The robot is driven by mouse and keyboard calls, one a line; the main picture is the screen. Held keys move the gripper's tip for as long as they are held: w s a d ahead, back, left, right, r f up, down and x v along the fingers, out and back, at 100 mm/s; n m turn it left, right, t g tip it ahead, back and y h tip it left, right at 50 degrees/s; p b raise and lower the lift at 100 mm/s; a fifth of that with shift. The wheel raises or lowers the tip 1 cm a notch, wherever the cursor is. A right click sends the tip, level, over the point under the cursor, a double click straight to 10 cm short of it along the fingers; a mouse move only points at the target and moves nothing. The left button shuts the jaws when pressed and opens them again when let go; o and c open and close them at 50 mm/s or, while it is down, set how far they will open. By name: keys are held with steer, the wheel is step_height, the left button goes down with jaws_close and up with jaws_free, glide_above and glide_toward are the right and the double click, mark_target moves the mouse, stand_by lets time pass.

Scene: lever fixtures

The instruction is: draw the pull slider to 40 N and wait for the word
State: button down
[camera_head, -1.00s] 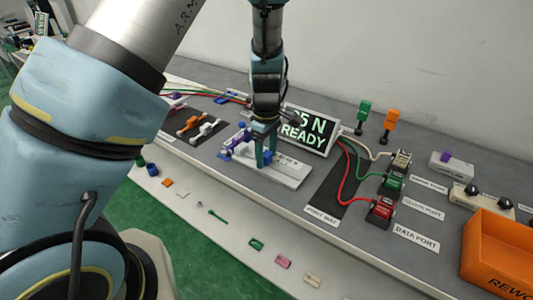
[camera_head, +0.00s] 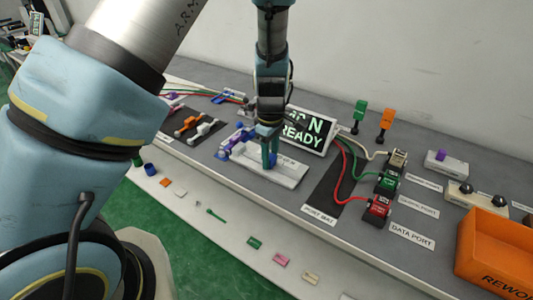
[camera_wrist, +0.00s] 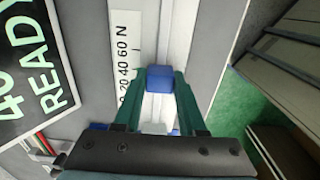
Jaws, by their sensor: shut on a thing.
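The pull slider's pale base (camera_head: 288,176) lies on the bench in the head view. Its blue slider block (camera_wrist: 159,80) shows clearly in the wrist view, between the green fingers. My gripper (camera_head: 269,160) is shut on this block from above, and the wrist view also shows my gripper (camera_wrist: 160,88). A white scale (camera_wrist: 126,55) marked up to 60 N runs beside the slider track. The display (camera_wrist: 28,68) reads 40 and READY in the wrist view. In the head view, my arm hides part of the display (camera_head: 308,130).
An orange rework bin (camera_head: 490,255) stands at the right. Red and green port plugs with cables (camera_head: 378,208) are right of the slider. A purple-handled fixture (camera_head: 233,143) is close left of my gripper. Small loose parts lie along the front ledge (camera_head: 230,235).

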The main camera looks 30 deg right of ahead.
steer(key=shift+c, duration=2.4)
jaws_free()
step_height(320, 180, up, 11)
steer(key=b, duration=0.1)
